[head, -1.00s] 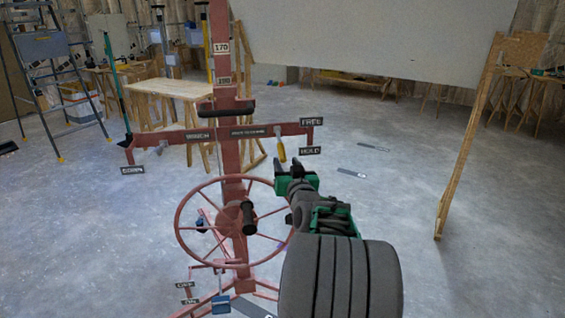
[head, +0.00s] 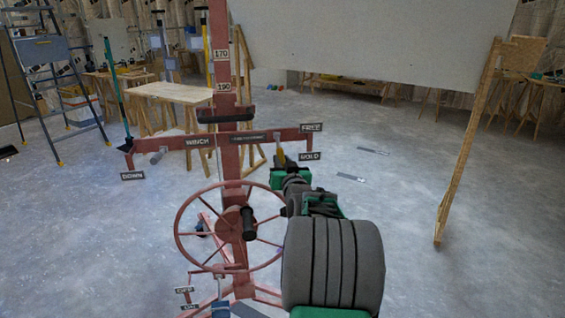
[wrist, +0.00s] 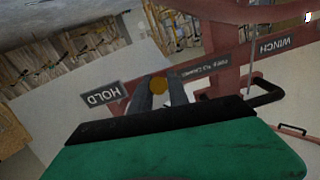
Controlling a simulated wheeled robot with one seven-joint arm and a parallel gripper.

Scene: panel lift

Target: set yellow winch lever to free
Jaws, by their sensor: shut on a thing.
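The yellow winch lever (head: 281,158) hangs at the right end of the red crossbar, beside the HOLD sign (head: 310,156) and below the FREE sign (head: 311,127). My gripper (head: 283,166) reaches up to it from below and is shut on it.
The red winch post (head: 231,170) carries a spoked handwheel (head: 183,245) left of my arm. A DOWN sign (head: 132,176) hangs at the crossbar's left end. A large pale panel (head: 370,45) is above and behind.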

